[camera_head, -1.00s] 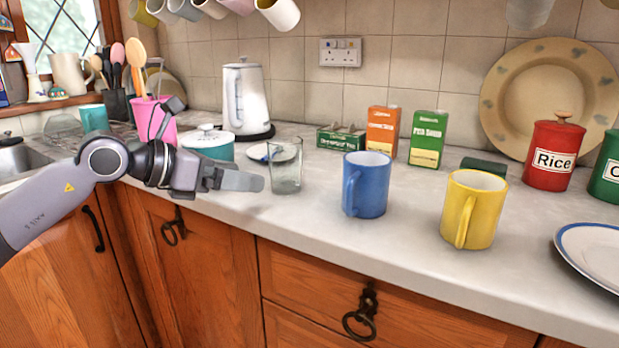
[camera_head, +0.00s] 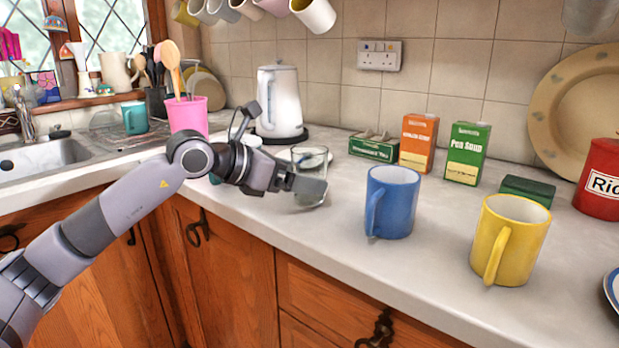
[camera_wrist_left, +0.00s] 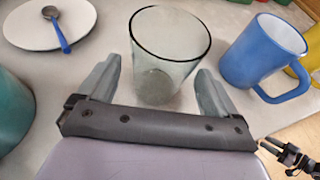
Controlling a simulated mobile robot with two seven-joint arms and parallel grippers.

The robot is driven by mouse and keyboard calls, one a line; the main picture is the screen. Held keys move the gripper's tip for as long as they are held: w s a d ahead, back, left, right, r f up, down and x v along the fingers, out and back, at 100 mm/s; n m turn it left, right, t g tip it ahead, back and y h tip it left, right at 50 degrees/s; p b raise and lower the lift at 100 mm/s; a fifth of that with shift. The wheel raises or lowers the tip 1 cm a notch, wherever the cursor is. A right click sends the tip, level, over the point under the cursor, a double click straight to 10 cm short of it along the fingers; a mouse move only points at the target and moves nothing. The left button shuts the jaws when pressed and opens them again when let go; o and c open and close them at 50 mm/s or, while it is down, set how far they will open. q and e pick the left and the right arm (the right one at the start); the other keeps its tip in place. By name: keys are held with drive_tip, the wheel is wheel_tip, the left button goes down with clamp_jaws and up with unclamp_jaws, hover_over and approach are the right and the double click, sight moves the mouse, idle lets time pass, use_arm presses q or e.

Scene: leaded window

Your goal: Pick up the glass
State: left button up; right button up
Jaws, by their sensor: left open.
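The clear glass (camera_head: 309,161) stands upright on the counter, left of the blue mug, partly hidden by my left gripper in the head view. In the left wrist view the glass (camera_wrist_left: 165,65) stands between the two fingers. My left gripper (camera_head: 312,190) is open; it also shows in the left wrist view (camera_wrist_left: 155,88) with a finger on each side of the glass. A small gap shows between each finger and the glass. In the left wrist view part of a dark gripper (camera_wrist_left: 290,158) shows at the lower right, too small to tell its state.
A blue mug (camera_head: 391,203) stands close to the right of the glass, with a yellow mug (camera_head: 511,240) further right. A white plate with a spoon (camera_wrist_left: 50,22) lies left of the glass. A white kettle (camera_head: 280,100) and food boxes (camera_head: 418,142) stand behind.

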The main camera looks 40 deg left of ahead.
use_arm(q)
drive_tip(key=x, duration=0.2)
drive_tip(key=shift+w+d, duration=0.15)
drive_tip(key=shift+w, duration=0.1)
drive_tip(key=shift+f, duration=0.1)
use_arm(e)
drive_tip(key=shift+w+r, duration=0.2)
drive_tip(key=shift+r, duration=0.15)
use_arm(q)
drive_tip(key=c, duration=1.2)
use_arm(e)
drive_tip(key=shift+w+r, duration=0.1)
use_arm(q)
wheel_tip(320, 180, up, 20)
drive_tip(key=p, duration=0.5)
use_arm(e)
wheel_tip(320, 180, up, 5)
